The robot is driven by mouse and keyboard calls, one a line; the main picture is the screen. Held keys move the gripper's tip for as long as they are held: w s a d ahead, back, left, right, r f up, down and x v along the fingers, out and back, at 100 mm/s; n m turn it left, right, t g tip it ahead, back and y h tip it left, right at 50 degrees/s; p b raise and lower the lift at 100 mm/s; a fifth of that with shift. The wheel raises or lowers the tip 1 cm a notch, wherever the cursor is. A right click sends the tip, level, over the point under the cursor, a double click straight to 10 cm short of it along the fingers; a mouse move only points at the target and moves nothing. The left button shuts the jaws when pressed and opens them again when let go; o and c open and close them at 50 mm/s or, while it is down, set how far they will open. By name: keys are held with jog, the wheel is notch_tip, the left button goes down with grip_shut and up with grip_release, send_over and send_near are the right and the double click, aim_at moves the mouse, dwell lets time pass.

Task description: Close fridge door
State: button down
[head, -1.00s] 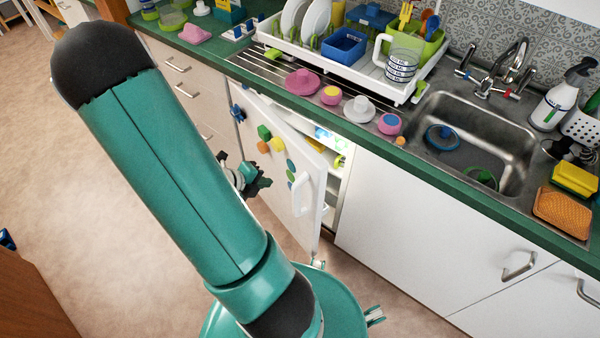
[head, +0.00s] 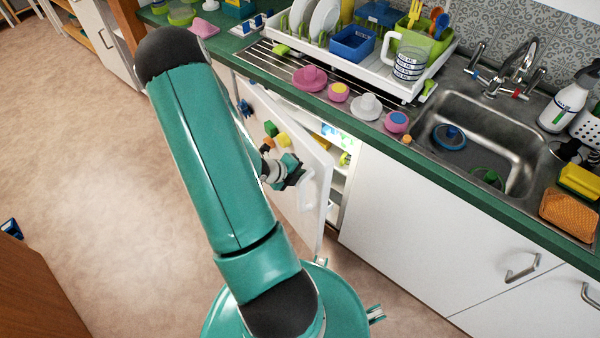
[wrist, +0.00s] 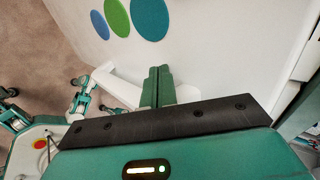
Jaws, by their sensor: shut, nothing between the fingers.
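The white fridge door (head: 308,205) stands ajar under the green counter, with the lit fridge interior (head: 345,160) showing at its right edge. Coloured magnets (head: 271,129) sit on its outer face. My gripper (head: 298,178) is in front of the door's outer face, near the handle, which it mostly hides in the head view. In the wrist view the shut green fingers (wrist: 157,86) are close to the white handle (wrist: 120,84), with nothing between them. I cannot tell whether they touch it. Round magnets (wrist: 150,18) show on the door (wrist: 225,50) above.
A dish rack (head: 370,60), several toy dishes (head: 366,106) and a sink (head: 470,150) are on the counter above. A closed white cabinet front (head: 410,220) stands right of the fridge.

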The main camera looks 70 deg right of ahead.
aim_at(307, 152)
jog(key=s+d, duration=0.6)
jog(key=d, duration=0.3)
jog(key=v, duration=1.3)
jog(key=shift+w+a+r, duration=0.1)
jog(key=shift+a+r, duration=0.1)
jog(key=shift+r, duration=0.05)
